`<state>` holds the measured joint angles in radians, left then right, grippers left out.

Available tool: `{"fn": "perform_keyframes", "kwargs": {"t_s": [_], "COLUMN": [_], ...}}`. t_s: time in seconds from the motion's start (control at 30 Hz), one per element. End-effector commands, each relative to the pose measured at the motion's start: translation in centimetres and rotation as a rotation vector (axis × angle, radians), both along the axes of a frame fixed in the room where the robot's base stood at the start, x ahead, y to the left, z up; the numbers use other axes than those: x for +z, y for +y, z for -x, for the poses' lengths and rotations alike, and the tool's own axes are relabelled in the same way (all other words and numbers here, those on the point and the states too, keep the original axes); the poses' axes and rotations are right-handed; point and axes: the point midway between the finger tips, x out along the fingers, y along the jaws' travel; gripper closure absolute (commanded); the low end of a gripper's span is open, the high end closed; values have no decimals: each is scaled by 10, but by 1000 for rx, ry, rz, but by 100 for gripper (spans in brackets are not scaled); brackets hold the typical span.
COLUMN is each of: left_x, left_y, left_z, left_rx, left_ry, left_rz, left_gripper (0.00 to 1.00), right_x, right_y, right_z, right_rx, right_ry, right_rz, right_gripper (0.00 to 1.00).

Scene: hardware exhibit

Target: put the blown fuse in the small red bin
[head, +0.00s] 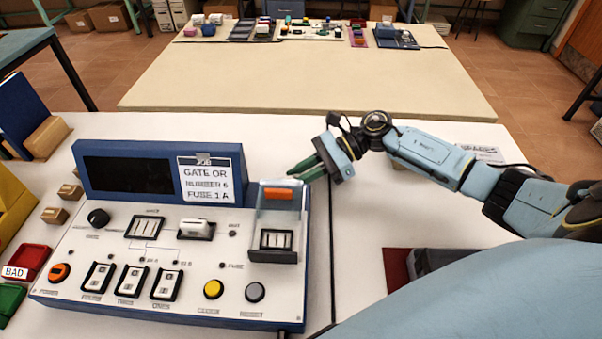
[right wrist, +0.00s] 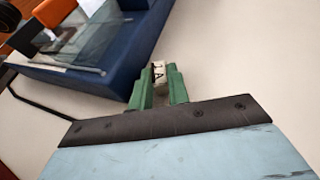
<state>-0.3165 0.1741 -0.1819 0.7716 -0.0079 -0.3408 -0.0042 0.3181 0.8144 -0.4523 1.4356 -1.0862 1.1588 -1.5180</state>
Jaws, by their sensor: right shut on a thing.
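My right gripper (head: 303,171) is above the table, at the back right corner of the blue-edged control panel (head: 200,268). In the right wrist view its green fingers (right wrist: 158,86) are shut on a small white fuse (right wrist: 158,70) with a dark letter "A" on it. Most of the fuse is hidden between the fingers, and I cannot see whether it is blown. The small red bin (head: 30,257), with a "BAD" label, stands at the far left beside the panel. My left gripper is not in view.
A clear cover (head: 276,220) with an orange handle (head: 279,197) stands on the panel's right side, close to my right gripper. A green bin (head: 10,300) is in front of the red one. Wooden blocks (head: 55,215) line the panel's left side. White table is bare behind the panel.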

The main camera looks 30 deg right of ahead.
Motion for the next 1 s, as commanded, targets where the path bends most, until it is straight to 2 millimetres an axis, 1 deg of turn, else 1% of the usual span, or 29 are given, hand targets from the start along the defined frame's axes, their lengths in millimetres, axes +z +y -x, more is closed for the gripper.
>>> {"fn": "perform_keyframes", "kwargs": {"t_s": [0.27, 0.3, 0.33, 0.7, 0.77, 0.8, 0.87, 1.0], "left_x": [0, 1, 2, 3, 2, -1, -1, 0], "left_y": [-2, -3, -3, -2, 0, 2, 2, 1], "left_z": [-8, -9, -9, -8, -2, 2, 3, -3], "left_rx": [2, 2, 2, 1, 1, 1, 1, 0], "left_ry": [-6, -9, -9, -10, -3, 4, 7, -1], "left_rz": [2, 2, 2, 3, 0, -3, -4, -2], "left_gripper": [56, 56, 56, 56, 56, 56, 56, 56], "right_x": [-2, -1, -1, 0, 2, 3, 7, 19], "right_y": [0, 0, 0, 0, 0, -7, -18, -48], "right_z": [0, 0, 0, 0, 0, 1, 3, 9], "right_rx": [0, 0, 0, 0, 0, -2, -3, -4], "right_ry": [0, 0, 0, 0, 0, 1, 2, 2], "right_rz": [0, 0, 0, 0, 0, 3, 5, 4], "right_gripper": [100, 78, 74, 74, 74, 74, 74, 74]}}
